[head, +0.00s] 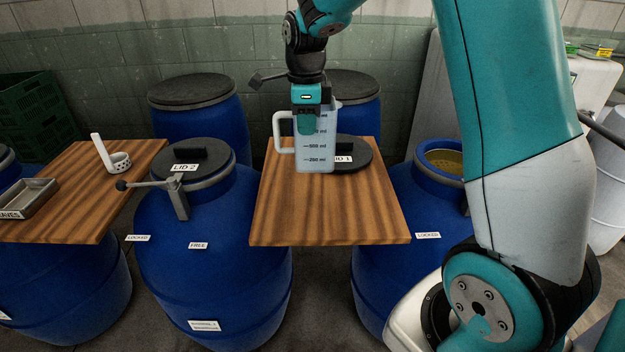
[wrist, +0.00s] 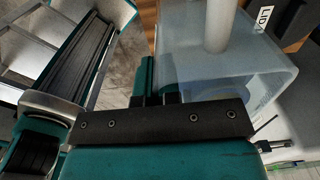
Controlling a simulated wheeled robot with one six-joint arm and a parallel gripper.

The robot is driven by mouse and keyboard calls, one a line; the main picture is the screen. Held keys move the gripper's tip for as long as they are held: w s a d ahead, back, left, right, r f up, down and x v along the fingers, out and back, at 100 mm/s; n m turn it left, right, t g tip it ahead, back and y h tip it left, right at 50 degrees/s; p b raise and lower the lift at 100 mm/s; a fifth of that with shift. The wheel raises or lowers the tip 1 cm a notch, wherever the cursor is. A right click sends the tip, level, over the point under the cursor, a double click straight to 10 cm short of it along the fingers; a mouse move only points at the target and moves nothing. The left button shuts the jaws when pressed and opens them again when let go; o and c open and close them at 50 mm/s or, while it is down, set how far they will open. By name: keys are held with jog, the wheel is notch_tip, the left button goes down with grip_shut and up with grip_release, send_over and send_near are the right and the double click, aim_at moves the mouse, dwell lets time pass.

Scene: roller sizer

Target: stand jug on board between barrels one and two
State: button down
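The jug (head: 317,150) is clear, with volume marks and a white handle on its left side. It is upright over the wooden board (head: 325,215) between the barrel with LID 2 (head: 210,250) and the open barrel (head: 385,255). I cannot tell whether its base touches the board. My gripper (head: 308,125) points down at the jug's rim. In the wrist view, the gripper's fingers (wrist: 158,80) are close together at the wall of the clear jug (wrist: 225,75), apparently closed on it. The exact contact is partly hidden.
A dark lid marked 1 (head: 352,156) lies on the board, behind and right of the jug. LID 2 (head: 190,157) sits on its barrel, with a clamp lever (head: 150,184) reaching left. The front board area is clear.

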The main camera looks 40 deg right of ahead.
aim_at(307, 172)
notch_tip(307, 172, down, 15)
jog(key=shift+f+p, duration=0.1)
jog(key=shift+p, duration=0.8)
jog(key=shift+f, duration=0.15)
jog(key=c, duration=1.3)
grip_release()
jog(key=shift+c, duration=0.2)
